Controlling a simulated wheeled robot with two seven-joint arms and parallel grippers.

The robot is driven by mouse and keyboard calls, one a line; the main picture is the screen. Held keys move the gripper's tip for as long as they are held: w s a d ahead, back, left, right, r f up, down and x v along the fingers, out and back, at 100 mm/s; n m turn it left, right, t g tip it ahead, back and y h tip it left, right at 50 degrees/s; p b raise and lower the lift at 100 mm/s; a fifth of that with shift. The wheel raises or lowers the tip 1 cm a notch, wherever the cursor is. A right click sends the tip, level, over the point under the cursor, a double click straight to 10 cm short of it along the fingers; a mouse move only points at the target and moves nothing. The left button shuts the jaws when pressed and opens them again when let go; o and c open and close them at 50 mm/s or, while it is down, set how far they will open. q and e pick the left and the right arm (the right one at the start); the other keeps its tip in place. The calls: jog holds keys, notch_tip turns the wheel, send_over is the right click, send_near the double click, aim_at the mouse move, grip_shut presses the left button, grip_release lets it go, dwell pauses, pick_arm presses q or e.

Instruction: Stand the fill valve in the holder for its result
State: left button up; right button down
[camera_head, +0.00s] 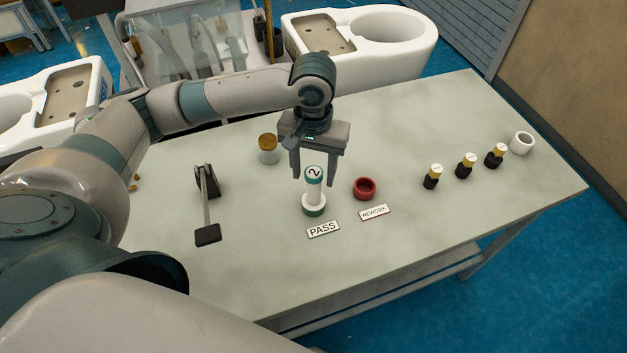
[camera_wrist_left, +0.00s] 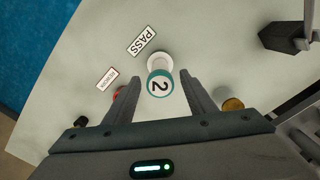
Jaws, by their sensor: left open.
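The fill valve (camera_head: 314,186) is a white cylinder with a green-rimmed top marked 2. It stands upright in the green-and-white holder (camera_head: 314,209) behind the PASS label (camera_head: 323,229). My left gripper (camera_head: 316,180) is open, its fingers on either side of the valve's upper part and just behind it. In the left wrist view the valve's numbered top (camera_wrist_left: 160,86) shows between the two spread fingers, with gaps on both sides. The red holder (camera_head: 364,188) by the REWORK label (camera_head: 373,212) is empty. My right gripper is not in view.
A lever device (camera_head: 207,205) stands to the left on the table (camera_head: 420,235). Several black-and-yellow parts (camera_head: 466,166) and a white ring (camera_head: 521,142) stand at the right. The table's middle right is clear.

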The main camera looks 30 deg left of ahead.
pick_arm(q)
notch_tip(320, 180, up, 8)
jog(key=shift+f+b, duration=0.15)
jog(key=shift+b, duration=0.45)
dwell(0.4)
